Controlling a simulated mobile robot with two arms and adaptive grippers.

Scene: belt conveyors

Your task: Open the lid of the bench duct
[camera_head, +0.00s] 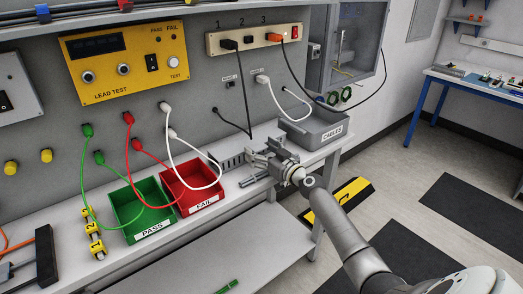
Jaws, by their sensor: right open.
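The bench duct (231,159) is a light grey box with a slotted front wall. It stands on the bench between the red FAIL bin and the grey CABLES bin. My right gripper (251,168) is at the right part of the duct, with its fingers apart and pointing left. It covers part of the duct's front. The duct's top looks covered by a flat grey lid (262,135). I cannot tell whether a finger touches it. My left gripper is out of view.
The red FAIL bin (203,202) and green PASS bin (151,232) stand left of the duct, with looped test leads above. The grey CABLES bin (309,136) is just right. A black cable hangs from the power strip (254,39) behind the duct. A lower shelf (200,262) lies below.

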